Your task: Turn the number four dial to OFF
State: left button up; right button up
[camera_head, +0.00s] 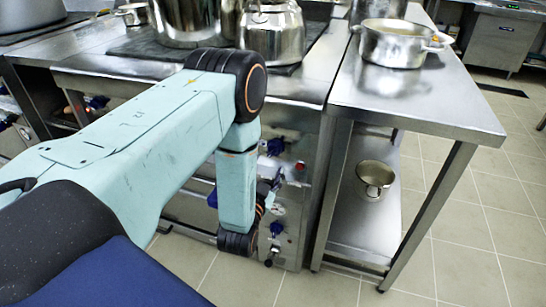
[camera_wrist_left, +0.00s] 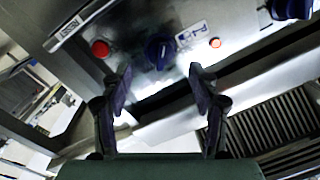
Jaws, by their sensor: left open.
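The front panel of the steel range carries blue dials. In the left wrist view a blue dial (camera_wrist_left: 158,52) sits ahead of my fingers, roughly between them, with a small white label at its right; I cannot read its number or setting for certain. A second dark blue dial (camera_wrist_left: 290,8) shows at the top right. My left gripper (camera_wrist_left: 160,84) is open and empty, its two fingers apart and short of the dial. In the head view my left arm link hides most of the gripper near the panel; blue dials (camera_head: 276,147) show beside it. My right gripper is out of view.
A red button (camera_wrist_left: 100,48) and a small red light (camera_wrist_left: 215,43) flank the dial. Pots and a kettle (camera_head: 272,30) stand on the range top. A steel side table (camera_head: 440,103) with a pot (camera_head: 394,45) stands at the right. Tiled floor is clear beyond.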

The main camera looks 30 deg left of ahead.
aim_at(272, 155)
pick_arm(q)
jog(key=b+x, duration=0.1)
jog(key=x, duration=0.5)
jog(key=c, duration=1.2)
